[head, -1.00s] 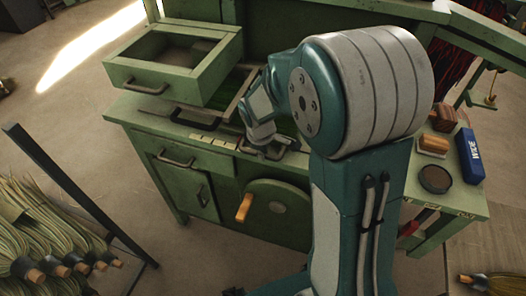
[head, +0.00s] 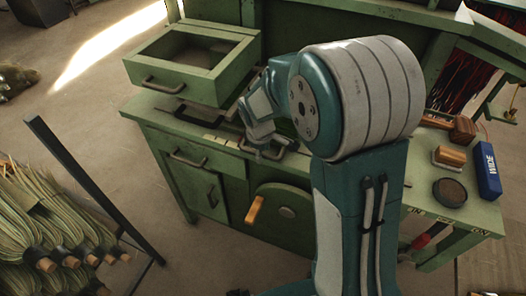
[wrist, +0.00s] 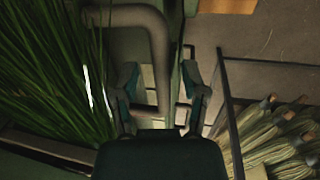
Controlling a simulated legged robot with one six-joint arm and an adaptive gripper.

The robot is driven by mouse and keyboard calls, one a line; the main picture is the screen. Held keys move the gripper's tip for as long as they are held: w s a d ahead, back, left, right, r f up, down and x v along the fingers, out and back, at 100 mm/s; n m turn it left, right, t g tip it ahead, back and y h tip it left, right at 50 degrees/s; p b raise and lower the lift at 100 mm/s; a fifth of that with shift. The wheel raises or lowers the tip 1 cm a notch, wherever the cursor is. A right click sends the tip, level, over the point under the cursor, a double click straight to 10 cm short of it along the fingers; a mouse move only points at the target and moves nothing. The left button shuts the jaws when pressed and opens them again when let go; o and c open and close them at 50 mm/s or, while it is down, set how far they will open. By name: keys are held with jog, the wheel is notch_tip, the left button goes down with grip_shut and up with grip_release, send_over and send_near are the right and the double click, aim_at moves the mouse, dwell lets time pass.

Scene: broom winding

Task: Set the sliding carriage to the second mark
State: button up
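My gripper (head: 268,148) is low over the front edge of the green bench, right of a row of small cream mark plates (head: 222,141). In the wrist view its two fingers (wrist: 161,95) are apart. A grey bent handle (wrist: 158,45), seemingly the carriage's, reaches down between them; I cannot tell whether they touch it. The carriage body is largely hidden by my arm in the head view, so its mark cannot be read. A dark handle-like bar (head: 188,117) lies on the bench top left of my gripper.
A raised green drawer box (head: 190,62) stands left of my arm. A crank with an orange grip (head: 254,210) is on the bench front. A brush (head: 449,157), a dark round tin (head: 449,191) and a blue box (head: 488,170) sit at right. Bristle bundles (head: 45,225) lie at lower left.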

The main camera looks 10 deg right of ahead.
notch_tip(320, 180, up, 12)
jog(key=s+a, duration=0.1)
jog(key=shift+s+a+f, duration=0.15)
jog(key=shift+s+a, duration=0.1)
jog(key=shift+s, duration=0.1)
dwell(0.4)
jog(key=s+d+r+m+t, duration=0.1)
jog(key=s+r+m, duration=0.1)
jog(key=s, duration=0.5)
jog(key=s+d+r+m+t+y, duration=0.1)
jog(key=s+r+m, duration=0.1)
jog(key=s+m, duration=0.3)
jog(key=s+d+r+m+t, duration=0.1)
jog(key=s+d+r+m, duration=0.1)
jog(key=s, duration=0.7)
jog(key=shift+s+r+m+t, duration=0.15)
jog(key=shift+r+m+t, duration=0.25)
jog(key=shift+r+m, duration=0.3)
